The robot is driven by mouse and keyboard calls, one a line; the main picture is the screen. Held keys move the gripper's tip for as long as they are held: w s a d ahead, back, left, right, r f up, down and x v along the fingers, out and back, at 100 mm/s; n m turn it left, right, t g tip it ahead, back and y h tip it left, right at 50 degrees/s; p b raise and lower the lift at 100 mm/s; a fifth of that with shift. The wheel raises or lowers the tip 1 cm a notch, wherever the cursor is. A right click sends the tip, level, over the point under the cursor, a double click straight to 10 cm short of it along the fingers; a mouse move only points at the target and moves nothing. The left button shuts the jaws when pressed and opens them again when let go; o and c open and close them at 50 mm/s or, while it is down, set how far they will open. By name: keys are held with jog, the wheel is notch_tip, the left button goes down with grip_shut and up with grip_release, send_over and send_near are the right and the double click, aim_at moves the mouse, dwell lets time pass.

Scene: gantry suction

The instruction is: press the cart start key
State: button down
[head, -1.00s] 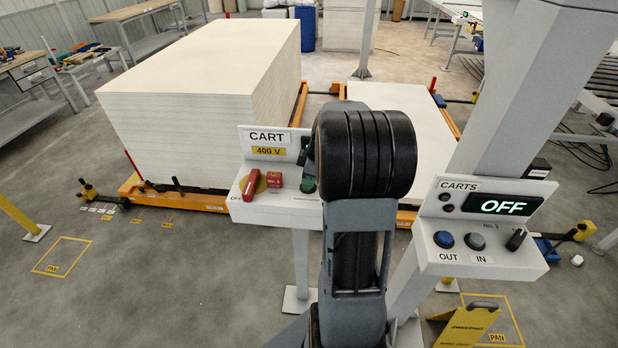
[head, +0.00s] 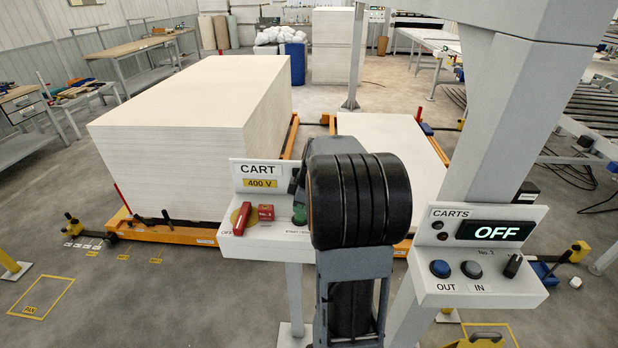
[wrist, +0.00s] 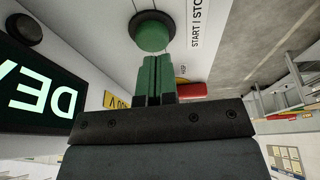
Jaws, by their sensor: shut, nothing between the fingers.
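The cart panel (head: 264,178) is a white box marked CART and 400 V, left of my arm. A round green key (head: 300,215) sits on its sloped face, partly behind my arm. In the wrist view the green key (wrist: 152,32) stands in a black collar beside a START / STOP label. My gripper (wrist: 152,60) is shut and empty, its fingertips just below the key in that view. I cannot tell whether they touch it. In the head view my arm hides most of the gripper and the panel's right part.
A red rotary handle (head: 241,217) on a yellow disc and a red block (head: 266,212) sit left of the key. The separate CARTS panel (head: 480,257) reads OFF and has blue and grey buttons. A grey post (head: 500,130) rises at the right. Stacked boards (head: 185,150) stand behind.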

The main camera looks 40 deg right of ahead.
jog(key=b+v, duration=0.1)
jog(key=v, duration=0.9)
jog(key=shift+r+b, duration=0.35)
dwell(0.8)
jog(key=s+a+f+m, duration=0.2)
jog(key=s+a+m, duration=0.1)
jog(key=a, duration=0.4)
jog(key=s+a+f+m+t+h, duration=0.1)
jog(key=s+a+f+m, duration=0.1)
jog(key=a, duration=0.5)
jog(key=s+a+f+m+t+h, duration=0.1)
jog(key=s+a+f+m, duration=0.1)
jog(key=s+a+m, duration=0.2)
jog(key=a, duration=0.3)
jog(key=shift+s+a, duration=0.35)
jog(key=shift+a, duration=0.05)
